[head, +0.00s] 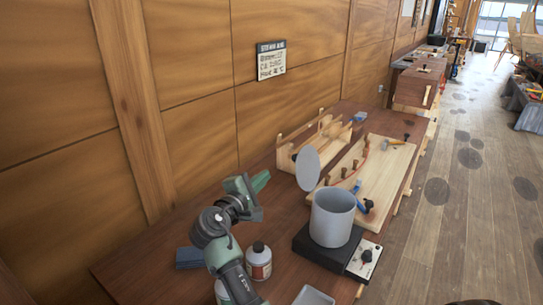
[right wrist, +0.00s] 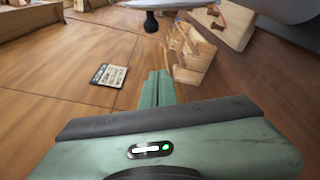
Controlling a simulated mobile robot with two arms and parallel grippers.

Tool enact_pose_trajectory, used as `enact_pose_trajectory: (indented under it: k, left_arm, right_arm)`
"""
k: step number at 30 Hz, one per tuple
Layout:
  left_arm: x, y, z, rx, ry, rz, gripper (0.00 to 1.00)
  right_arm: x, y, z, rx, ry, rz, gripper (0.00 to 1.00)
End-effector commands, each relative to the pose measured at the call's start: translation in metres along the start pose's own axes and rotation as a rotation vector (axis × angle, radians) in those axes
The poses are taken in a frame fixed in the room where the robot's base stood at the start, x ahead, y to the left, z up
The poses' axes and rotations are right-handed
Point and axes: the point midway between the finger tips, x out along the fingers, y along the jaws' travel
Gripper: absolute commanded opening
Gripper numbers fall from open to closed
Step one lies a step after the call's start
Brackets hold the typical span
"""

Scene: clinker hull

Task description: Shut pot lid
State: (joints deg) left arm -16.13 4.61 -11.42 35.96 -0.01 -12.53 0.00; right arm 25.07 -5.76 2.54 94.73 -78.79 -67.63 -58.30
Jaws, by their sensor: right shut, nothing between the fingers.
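A grey cylindrical pot (head: 332,218) stands on a black hot plate (head: 318,254) on the workbench. Its round grey lid (head: 307,169) stands steeply tilted at the pot's back left edge, so the pot is open at the top. My right gripper (head: 261,180) is shut and empty, to the left of the lid and apart from it. In the right wrist view the shut green fingers (right wrist: 157,88) point towards the wall side. The lid's underside or face and a dark knob (right wrist: 151,22) show at the top edge. My left gripper is out of view.
Bottles (head: 258,262) and a blue block (head: 190,257) stand near my right arm. A grey tray (head: 314,297) lies at the front. A wooden rack (head: 316,135) and a board with tools (head: 372,165) lie behind the pot. A panelled wall (head: 190,110) bounds the left.

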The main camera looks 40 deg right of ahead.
Motion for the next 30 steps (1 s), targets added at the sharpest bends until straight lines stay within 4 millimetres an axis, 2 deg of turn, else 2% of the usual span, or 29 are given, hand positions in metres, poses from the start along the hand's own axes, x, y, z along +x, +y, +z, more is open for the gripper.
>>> enact_pose_trajectory:
  k: [3, 7, 13, 20, 26, 30]
  left_arm:
    - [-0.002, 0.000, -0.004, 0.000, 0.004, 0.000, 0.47]
    - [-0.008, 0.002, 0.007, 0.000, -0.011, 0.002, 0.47]
    - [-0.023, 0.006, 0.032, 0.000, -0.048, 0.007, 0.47]
    - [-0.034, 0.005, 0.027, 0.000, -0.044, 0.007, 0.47]
    - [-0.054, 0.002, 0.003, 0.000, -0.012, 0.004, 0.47]
    - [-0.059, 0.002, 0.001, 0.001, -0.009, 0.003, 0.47]
  right_arm:
    - [0.003, 0.000, -0.001, 0.000, 0.002, -0.003, 0.00]
    - [0.018, 0.002, 0.000, 0.000, 0.001, -0.002, 0.00]
    - [0.058, 0.003, 0.001, -0.002, 0.000, -0.003, 0.00]
    - [0.100, 0.002, 0.000, -0.001, 0.001, -0.003, 0.00]
    - [0.090, 0.002, 0.026, 0.000, 0.003, -0.003, 0.00]
    - [0.087, 0.001, 0.035, 0.001, 0.003, -0.003, 0.00]
